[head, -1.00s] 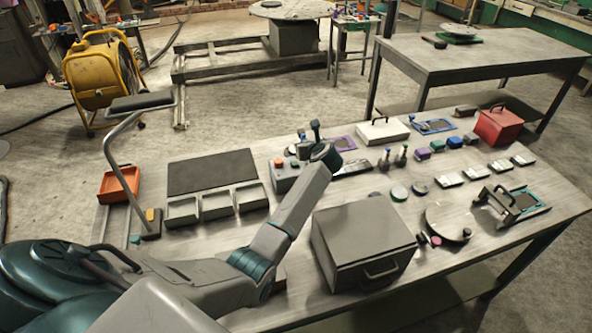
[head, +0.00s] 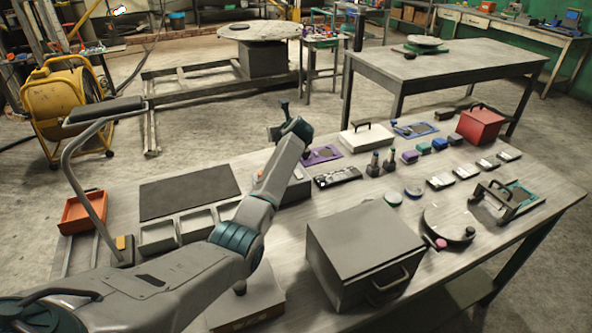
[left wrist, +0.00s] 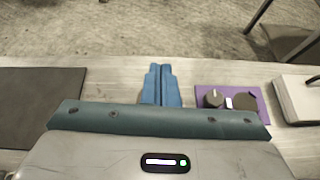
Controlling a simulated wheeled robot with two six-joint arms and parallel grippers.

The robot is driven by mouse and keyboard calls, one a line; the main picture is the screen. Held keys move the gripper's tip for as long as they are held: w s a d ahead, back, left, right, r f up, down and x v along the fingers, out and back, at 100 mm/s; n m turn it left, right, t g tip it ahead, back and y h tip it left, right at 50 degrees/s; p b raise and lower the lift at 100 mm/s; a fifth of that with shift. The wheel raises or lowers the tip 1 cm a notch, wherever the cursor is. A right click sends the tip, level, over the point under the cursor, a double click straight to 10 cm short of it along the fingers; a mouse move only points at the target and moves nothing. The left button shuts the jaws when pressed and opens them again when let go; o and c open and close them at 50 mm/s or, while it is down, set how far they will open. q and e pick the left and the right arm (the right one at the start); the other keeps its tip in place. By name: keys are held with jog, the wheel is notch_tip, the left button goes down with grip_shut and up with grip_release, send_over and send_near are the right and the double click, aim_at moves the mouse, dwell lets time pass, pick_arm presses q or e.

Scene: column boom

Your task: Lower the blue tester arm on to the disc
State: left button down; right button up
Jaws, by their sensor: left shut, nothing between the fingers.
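My right gripper is in neither view.
A purple tester (head: 319,155) lies just right of my left gripper, and a white box (head: 366,138) stands between it and the blue tester. A red box (head: 481,126) stands to the right. A grey lidded box (head: 355,250) fills the near middle.

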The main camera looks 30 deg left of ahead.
pick_arm(q)
jog(key=shift+w+a+f+g+h, duration=0.1)
jog(key=shift+w+a+g+h, duration=0.2)
jog(key=shift+w+a, duration=0.15)
jog(key=shift+f, duration=0.15)
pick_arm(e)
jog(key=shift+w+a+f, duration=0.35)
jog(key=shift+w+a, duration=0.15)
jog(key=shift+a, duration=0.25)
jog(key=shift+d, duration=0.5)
